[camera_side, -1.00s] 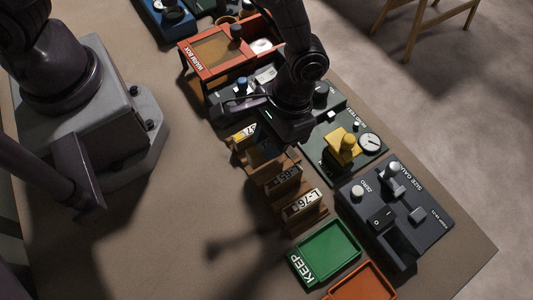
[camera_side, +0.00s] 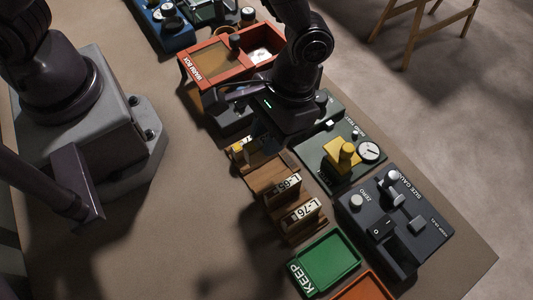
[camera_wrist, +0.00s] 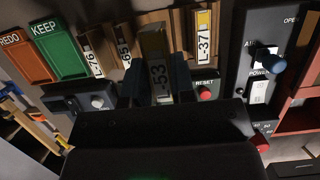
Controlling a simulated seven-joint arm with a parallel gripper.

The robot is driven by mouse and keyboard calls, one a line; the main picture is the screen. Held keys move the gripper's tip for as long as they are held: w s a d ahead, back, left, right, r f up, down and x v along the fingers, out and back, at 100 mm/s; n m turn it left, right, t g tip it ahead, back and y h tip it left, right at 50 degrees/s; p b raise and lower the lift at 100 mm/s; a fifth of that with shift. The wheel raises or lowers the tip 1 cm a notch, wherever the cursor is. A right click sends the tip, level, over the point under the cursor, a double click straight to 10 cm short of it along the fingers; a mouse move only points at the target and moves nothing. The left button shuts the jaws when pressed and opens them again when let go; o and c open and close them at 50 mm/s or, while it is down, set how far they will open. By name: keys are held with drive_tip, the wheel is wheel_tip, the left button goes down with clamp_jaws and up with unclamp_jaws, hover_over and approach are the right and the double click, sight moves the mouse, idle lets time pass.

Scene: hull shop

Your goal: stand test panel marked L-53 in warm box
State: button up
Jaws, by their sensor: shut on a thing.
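The test panel marked L-53 (camera_wrist: 158,75) is upright between the fingers of my gripper (camera_wrist: 160,88) in the wrist view. My gripper is shut on it, above the wooden rack (camera_side: 262,180). In the side view my wrist hides most of the panel and fingertips. The warm box (camera_side: 205,82) is an orange-red box behind my gripper. A tan-topped part with a dark knob covers its left side; its right side is open, with a white item inside. Part of an orange-red box also shows at the right of the wrist view (camera_wrist: 298,122).
Panels L-65 (camera_side: 284,188), L-76 (camera_side: 301,214) and L-37 (camera_wrist: 203,35) stand in the rack. A green KEEP tray (camera_side: 327,262) and an orange tray (camera_side: 365,288) lie in front. A gauge tester (camera_side: 338,165) and the size gauge (camera_side: 400,225) stand to the right.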

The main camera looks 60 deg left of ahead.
wheel_tip(320, 180, up, 6)
drive_tip(key=shift+r, duration=0.15)
drive_tip(key=shift+w+a+r, duration=0.15)
drive_tip(key=shift+w+a, duration=0.25)
drive_tip(key=shift+w, duration=0.1)
drive_tip(key=w+a+t, duration=0.1)
drive_tip(key=w+a, duration=0.6)
drive_tip(key=a, duration=0.5)
drive_tip(key=w+a+t, duration=0.1)
drive_tip(key=w+a, duration=0.5)
drive_tip(key=a, duration=0.6)
drive_tip(key=shift+w+a+f, duration=0.1)
drive_tip(key=shift+a+f, duration=0.1)
drive_tip(key=shift+f, duration=2.7)
drive_tip(key=shift+w+a+f, duration=0.1)
drive_tip(key=shift+a+f, duration=0.05)
drive_tip(key=shift+f, duration=2.75)
drive_tip(key=shift+s+f, duration=0.1)
drive_tip(key=shift+f, duration=0.45)
drive_tip(key=o, duration=0.9)
drive_tip(key=shift+o, duration=0.2)
